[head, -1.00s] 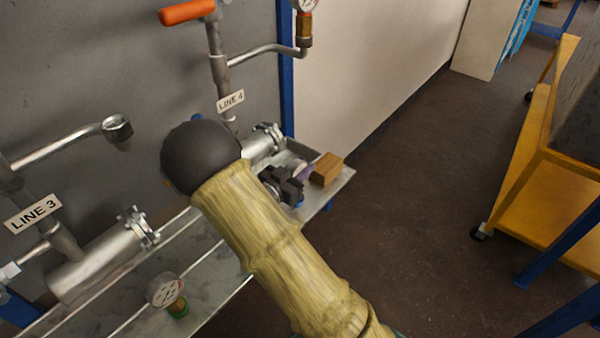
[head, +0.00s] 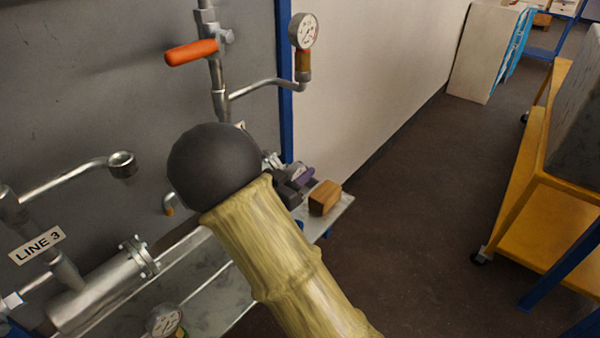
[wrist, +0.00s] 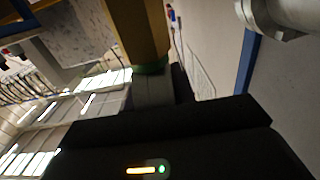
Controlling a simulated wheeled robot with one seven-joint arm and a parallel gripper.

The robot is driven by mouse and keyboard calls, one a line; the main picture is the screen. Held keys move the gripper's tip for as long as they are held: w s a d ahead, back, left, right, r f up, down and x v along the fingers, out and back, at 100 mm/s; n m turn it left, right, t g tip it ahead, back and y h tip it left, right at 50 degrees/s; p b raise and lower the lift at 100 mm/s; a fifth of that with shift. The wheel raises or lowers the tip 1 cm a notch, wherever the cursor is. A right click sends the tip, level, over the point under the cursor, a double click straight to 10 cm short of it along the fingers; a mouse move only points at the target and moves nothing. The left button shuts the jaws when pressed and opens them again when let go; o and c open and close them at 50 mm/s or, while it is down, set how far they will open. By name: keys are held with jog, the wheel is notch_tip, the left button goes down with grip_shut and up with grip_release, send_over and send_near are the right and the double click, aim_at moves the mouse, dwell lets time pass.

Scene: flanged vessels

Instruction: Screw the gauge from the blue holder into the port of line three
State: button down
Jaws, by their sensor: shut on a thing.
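My gripper (head: 292,187) is largely hidden behind my arm in the head view, above the tray's far end. In the wrist view my gripper (wrist: 155,92) is shut on a brass-coloured part with a green ring, which I take to be the gauge (wrist: 138,30). Its dial cannot be made out there. The port of line three (head: 122,163) is an empty round socket on a bent pipe, left of my arm and apart from my gripper. The LINE 3 label (head: 37,246) is below it. I cannot pick out the blue holder.
Another gauge (head: 164,320) stands on the metal tray (head: 205,270). A wooden block (head: 325,197) lies at the tray's far end. A mounted gauge (head: 303,32) and an orange-handled valve (head: 192,52) are above. A yellow cart (head: 530,200) stands right; the floor between is clear.

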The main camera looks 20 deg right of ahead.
jog(key=shift+w+r+p, duration=0.15)
jog(key=shift+r+p, duration=0.3)
jog(key=shift+p, duration=0.2)
notch_tip(320, 180, up, 9)
jog(key=w+a+n+t+y+p, duration=0.1)
jog(key=n+t+y+p, duration=0.6)
jog(key=p, duration=3)
jog(key=shift+w+n+y+p, duration=0.35)
jog(key=shift+n+y, duration=1.55)
jog(key=shift+y, duration=1.9)
